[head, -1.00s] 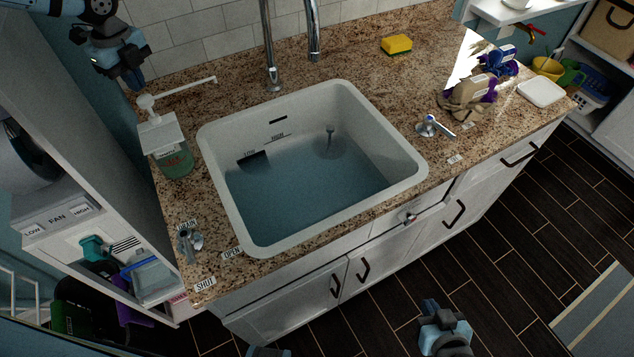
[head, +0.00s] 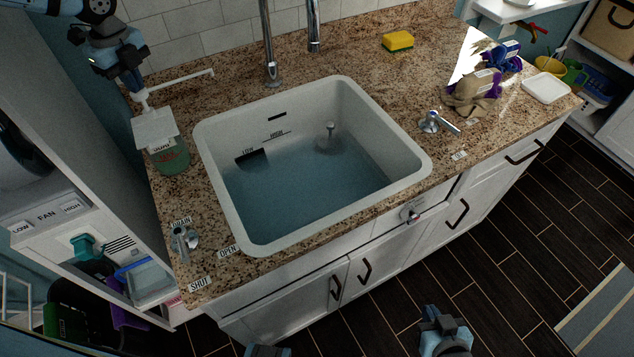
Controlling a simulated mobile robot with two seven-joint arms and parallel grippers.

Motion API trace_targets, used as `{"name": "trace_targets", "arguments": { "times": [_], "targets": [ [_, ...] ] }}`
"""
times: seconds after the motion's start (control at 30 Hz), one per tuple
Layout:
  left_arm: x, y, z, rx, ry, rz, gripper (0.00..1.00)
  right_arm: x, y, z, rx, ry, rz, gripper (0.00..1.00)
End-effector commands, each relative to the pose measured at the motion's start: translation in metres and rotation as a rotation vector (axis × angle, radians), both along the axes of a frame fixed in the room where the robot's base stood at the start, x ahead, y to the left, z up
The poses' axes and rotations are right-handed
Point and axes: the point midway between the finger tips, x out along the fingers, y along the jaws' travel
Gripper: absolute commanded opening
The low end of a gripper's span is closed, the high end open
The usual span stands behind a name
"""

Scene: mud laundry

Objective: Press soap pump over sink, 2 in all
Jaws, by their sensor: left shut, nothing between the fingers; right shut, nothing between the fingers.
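The soap pump bottle (head: 172,158) is green with a white collar and a long white spout (head: 180,82) that points right toward the sink. It stands on the counter left of the sink (head: 420,165), a white basin holding bluish water. My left gripper (head: 136,88) is shut and empty, with its fingertips at the top of the pump head; whether they touch it is hard to tell. My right gripper (head: 432,312) is shut and empty, low over the floor in front of the cabinet.
A chrome faucet (head: 269,50) rises behind the sink. A yellow sponge (head: 397,42), gloves (head: 474,92) and a white dish (head: 546,88) lie at the right. A drain lever (head: 183,241) is at the front left. A shelf unit (head: 60,215) stands close on the left.

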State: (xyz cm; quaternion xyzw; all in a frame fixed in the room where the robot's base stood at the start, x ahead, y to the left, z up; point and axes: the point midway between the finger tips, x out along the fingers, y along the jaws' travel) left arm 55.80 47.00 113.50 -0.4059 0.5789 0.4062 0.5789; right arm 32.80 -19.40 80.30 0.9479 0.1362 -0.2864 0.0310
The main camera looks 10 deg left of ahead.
Motion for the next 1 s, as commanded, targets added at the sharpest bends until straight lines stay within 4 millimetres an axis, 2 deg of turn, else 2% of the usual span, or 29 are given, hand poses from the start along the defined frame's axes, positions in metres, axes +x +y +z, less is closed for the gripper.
{"name": "trace_targets", "arguments": {
  "times": [0.53,1.0],
  "targets": [
    [-0.001,0.0,-0.02,-0.001,0.003,0.0,0.0,0.002,0.002,-0.021,0.011,0.007,-0.006,0.0],
    [-0.001,0.0,-0.011,-0.001,0.004,0.0,0.0,0.002,0.002,-0.02,0.012,0.009,-0.007,0.0]
  ]
}}
